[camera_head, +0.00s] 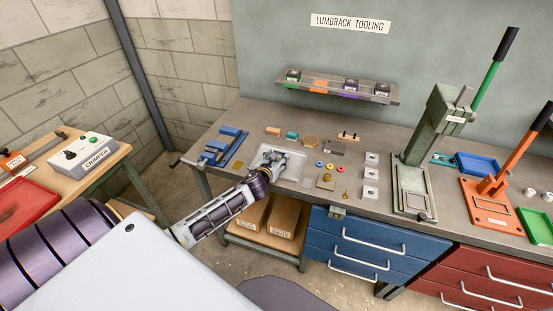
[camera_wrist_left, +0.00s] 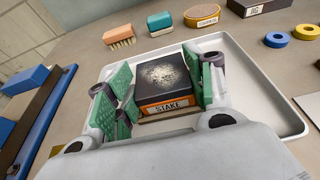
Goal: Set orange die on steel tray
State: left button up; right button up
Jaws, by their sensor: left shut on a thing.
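The orange die (camera_wrist_left: 168,85) has a dark top with a pale speckled patch and an orange front band lettered STAKE. My left gripper (camera_wrist_left: 157,82) is shut on it, with green pads at its left and right sides. The steel tray (camera_wrist_left: 262,100) lies under and around the die in the left wrist view. In the head view my left gripper (camera_head: 275,162) is over the tray (camera_head: 294,171) and mostly hides the die. I cannot tell whether the die touches the tray floor. My right gripper is not in view.
A wall shelf (camera_head: 337,90) holds other dies and shows an orange spot without a die. Brushes and a tin (camera_wrist_left: 202,16) lie behind the tray; a blue tool (camera_head: 225,147) is left of it. Rings and plates lie to the right, then a green-handled press (camera_head: 436,125).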

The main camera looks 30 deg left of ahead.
pick_arm(q)
jog(key=shift+r+p, duration=0.1)
jog(key=shift+p, duration=0.2)
dwell(1.1)
jog(key=o, duration=1.7)
jog(key=shift+f, duration=0.2)
jog(key=shift+s, duration=0.1)
jog(key=shift+s+d+r, duration=0.1)
jog(key=shift+v, duration=5.85)
